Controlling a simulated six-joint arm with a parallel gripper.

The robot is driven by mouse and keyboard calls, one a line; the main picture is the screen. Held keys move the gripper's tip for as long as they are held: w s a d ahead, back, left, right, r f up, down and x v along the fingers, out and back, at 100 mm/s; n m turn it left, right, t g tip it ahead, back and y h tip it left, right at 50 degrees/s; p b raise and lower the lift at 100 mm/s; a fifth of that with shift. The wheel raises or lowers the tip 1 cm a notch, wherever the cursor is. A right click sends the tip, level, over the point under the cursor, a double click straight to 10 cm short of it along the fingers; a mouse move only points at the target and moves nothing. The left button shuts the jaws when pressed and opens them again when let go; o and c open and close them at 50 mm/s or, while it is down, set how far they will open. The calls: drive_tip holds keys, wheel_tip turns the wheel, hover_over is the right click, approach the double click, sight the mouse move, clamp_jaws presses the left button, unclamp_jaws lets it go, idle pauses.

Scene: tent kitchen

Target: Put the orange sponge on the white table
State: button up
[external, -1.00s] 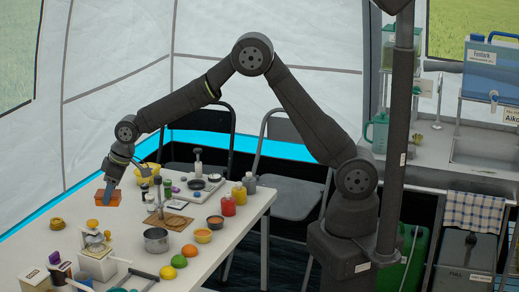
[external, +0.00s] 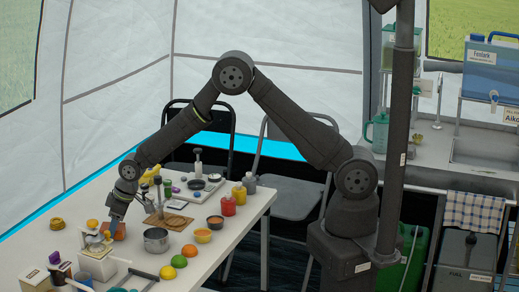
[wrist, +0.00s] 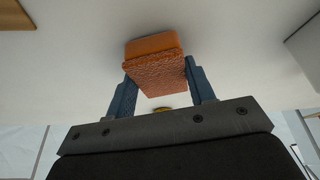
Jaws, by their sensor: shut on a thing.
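The orange sponge (external: 117,233) is held at the tip of my gripper (external: 116,218), low over the left part of the white table (external: 35,245), behind a white-and-yellow appliance. In the wrist view the sponge (wrist: 155,68) sits between the two blue fingers of my gripper (wrist: 158,80), which press on its two sides. Pale table surface (wrist: 80,60) fills the view around it. I cannot tell whether the sponge touches the table.
The white-and-yellow appliance (external: 97,262) stands just in front of the sponge. A metal pot (external: 156,240) and a wooden board (external: 177,221) are to its right. An orange-yellow item (external: 57,223) lies to its left, with bare table around it.

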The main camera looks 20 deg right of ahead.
drive_tip(key=shift+f, duration=0.15)
drive_tip(key=o, duration=0.9)
drive_tip(key=shift+o, duration=0.2)
drive_tip(key=v, duration=1.2)
drive_tip(key=x, duration=1.2)
wheel_tip(320, 180, up, 2)
drive_tip(key=shift+r, duration=0.7)
